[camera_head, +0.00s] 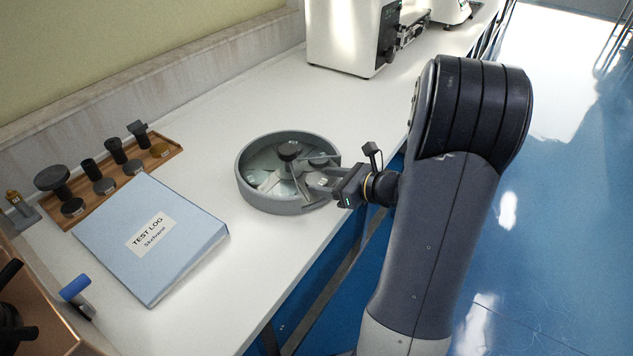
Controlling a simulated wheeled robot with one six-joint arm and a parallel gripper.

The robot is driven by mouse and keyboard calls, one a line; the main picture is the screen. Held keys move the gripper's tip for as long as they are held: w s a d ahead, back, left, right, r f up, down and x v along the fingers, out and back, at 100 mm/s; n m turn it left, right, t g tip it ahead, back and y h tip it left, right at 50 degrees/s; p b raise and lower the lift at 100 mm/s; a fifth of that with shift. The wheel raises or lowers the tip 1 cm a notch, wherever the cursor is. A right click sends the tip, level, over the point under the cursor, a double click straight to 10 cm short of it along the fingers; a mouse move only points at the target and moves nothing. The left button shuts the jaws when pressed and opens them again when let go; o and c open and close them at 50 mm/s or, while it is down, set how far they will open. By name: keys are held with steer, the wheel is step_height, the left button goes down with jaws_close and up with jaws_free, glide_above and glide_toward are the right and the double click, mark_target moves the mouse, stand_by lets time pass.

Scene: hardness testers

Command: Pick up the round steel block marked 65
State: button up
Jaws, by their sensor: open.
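A round grey tray (246,188) with a dark centre knob (289,151) and dividers stands on the white bench. Pale metal blocks lie in its compartments, one (263,160) at the left and one (319,182) at the right. Their marks are too small to read, so I cannot tell which is the 65 block. My gripper (310,183) comes in from the right over the tray's right rim. Its jaws are open, with fingers about the right compartment. No block is clearly held, and the gripper partly hides that side.
A blue test log binder (152,238) lies left of the tray. A wooden rack (108,202) with several dark anvils is behind it. A white tester (345,35) stands farther back. The bench's front edge runs close to the tray.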

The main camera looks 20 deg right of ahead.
steer(key=shift+w+a+f, duration=0.15)
steer(key=shift+w+a, duration=0.05)
steer(key=shift+w, duration=0.1)
steer(key=c, duration=0.8)
